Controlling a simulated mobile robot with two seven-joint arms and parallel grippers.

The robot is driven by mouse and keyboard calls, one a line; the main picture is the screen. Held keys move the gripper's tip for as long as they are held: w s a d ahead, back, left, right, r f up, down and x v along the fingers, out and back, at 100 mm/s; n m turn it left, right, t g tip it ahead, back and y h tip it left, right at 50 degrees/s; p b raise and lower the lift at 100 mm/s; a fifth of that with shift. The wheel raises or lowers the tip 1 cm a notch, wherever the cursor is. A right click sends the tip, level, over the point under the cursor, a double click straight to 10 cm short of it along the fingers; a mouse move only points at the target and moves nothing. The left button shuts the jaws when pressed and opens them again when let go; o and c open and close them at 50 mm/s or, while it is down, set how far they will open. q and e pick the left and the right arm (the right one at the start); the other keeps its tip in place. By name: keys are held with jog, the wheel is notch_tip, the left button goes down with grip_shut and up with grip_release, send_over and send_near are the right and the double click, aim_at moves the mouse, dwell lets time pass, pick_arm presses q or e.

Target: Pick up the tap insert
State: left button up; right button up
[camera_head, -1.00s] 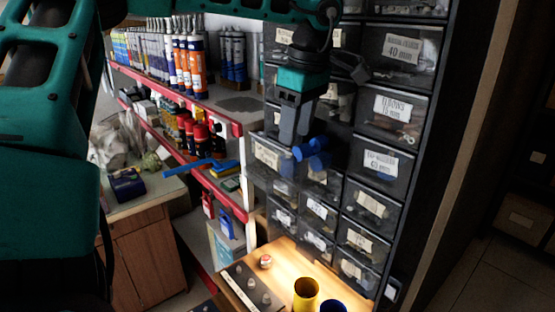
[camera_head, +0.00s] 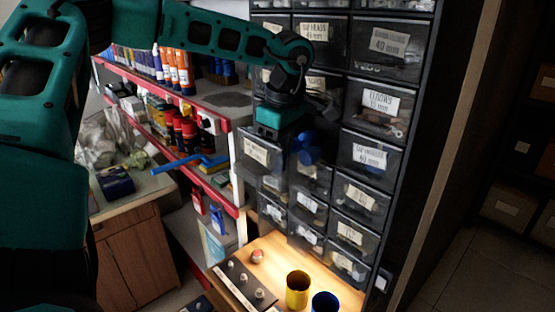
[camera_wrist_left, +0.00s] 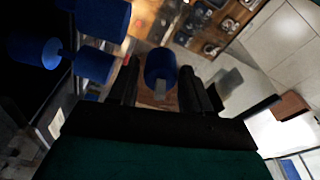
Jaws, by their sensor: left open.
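My left gripper (camera_head: 274,133) hangs in front of the drawer cabinet, high above the lit wooden bench, with its fingers dark against the drawers. In the left wrist view its two fingers (camera_wrist_left: 158,95) are apart. A blue cylinder with a pale grey patch (camera_wrist_left: 160,62) shows between them; I cannot tell how far below it is. On the bench a small red-and-white piece (camera_head: 257,256) stands near a dark board (camera_head: 247,283) bearing several small pale pieces. I cannot tell for sure which piece is the tap insert. My right gripper is not in view.
Blue knob-like cylinders (camera_head: 308,148) stick out beside the gripper; they fill the left of the wrist view (camera_wrist_left: 95,64). The cabinet (camera_head: 365,154) stands behind. A yellow cup (camera_head: 297,290) and a blue cup (camera_head: 325,303) stand on the wooden bench (camera_head: 275,250). Red-edged shelves (camera_head: 215,127) lie left.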

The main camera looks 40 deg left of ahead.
pick_arm(q)
jog(key=c, duration=0.8)
jog(key=shift+o, duration=0.2)
jog(key=shift+r, duration=0.15)
